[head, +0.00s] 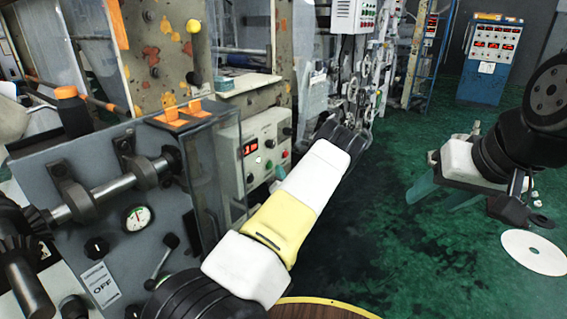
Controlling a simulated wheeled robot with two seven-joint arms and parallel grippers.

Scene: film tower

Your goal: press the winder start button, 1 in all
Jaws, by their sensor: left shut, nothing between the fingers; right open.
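A grey control panel (262,160) with a red display, knobs and small coloured buttons stands left of centre. I cannot read its labels, so I cannot tell whether the winder start button is on it. My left arm reaches across the middle, right of this panel. My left gripper (347,132), dark at the arm's far end, is shut and empty; its fingertips are hard to make out. No contact with a button shows. My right gripper (509,208) is open at the right, low over the green floor and far from the panel.
A grey machine housing (105,225) with shaft, gauge and levers fills the lower left. A white button box (353,16) is at top centre. A blue cabinet (490,62) with red displays stands at back right. A white disc (534,252) lies at right. Green floor is mostly clear between.

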